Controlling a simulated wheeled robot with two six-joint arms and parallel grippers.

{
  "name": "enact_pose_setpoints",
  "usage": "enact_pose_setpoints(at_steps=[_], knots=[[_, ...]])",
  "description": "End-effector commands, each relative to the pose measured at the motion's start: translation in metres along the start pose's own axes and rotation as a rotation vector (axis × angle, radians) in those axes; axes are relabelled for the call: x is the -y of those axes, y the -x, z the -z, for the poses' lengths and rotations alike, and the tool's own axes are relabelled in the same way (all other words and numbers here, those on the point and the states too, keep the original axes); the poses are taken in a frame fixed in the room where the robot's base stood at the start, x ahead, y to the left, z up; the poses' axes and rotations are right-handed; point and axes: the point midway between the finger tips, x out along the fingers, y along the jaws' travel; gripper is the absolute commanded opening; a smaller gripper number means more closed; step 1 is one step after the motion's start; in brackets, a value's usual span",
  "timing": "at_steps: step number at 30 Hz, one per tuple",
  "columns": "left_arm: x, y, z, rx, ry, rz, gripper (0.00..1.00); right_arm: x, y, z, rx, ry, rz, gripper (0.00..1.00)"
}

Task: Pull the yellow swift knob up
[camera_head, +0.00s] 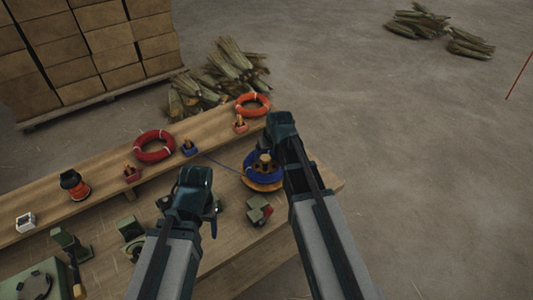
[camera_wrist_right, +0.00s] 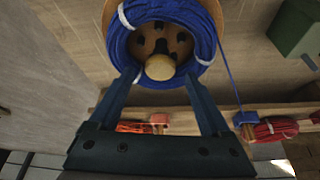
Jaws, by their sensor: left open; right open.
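The yellow swift knob (camera_wrist_right: 160,67) is a round tan-yellow cap at the centre of the swift, ringed by a coil of blue cord (camera_wrist_right: 204,47). In the head view, the knob (camera_head: 264,159) stands up from the blue coil (camera_head: 258,178) on the bench. My right gripper (camera_head: 268,145) is over the swift. In the right wrist view its two open fingers point at the coil, one on each side of the knob, with gaps showing beside it. My left gripper (camera_head: 192,205) is open and empty over the bench, left of the swift.
A red coil (camera_head: 154,145) and an orange coil (camera_head: 253,105) lie on the raised back shelf (camera_head: 100,178). Other green tools stand at the left. A blue strand runs left from the swift.

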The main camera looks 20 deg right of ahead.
Motion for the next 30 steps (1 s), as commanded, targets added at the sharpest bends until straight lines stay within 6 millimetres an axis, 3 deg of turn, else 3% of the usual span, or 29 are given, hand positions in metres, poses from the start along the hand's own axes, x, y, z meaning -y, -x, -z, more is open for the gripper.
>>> enact_pose_setpoints(at_steps=[21,30], knots=[[0.01,0.103,-0.006,0.0,-0.003,0.0,0.64,0.0,0.112,0.002,0.0,0.0,0.0,0.81],[0.011,0.12,-0.007,0.0,0.003,-0.001,0.64,0.0,0.131,0.001,-0.001,0.0,0.0,0.81]])
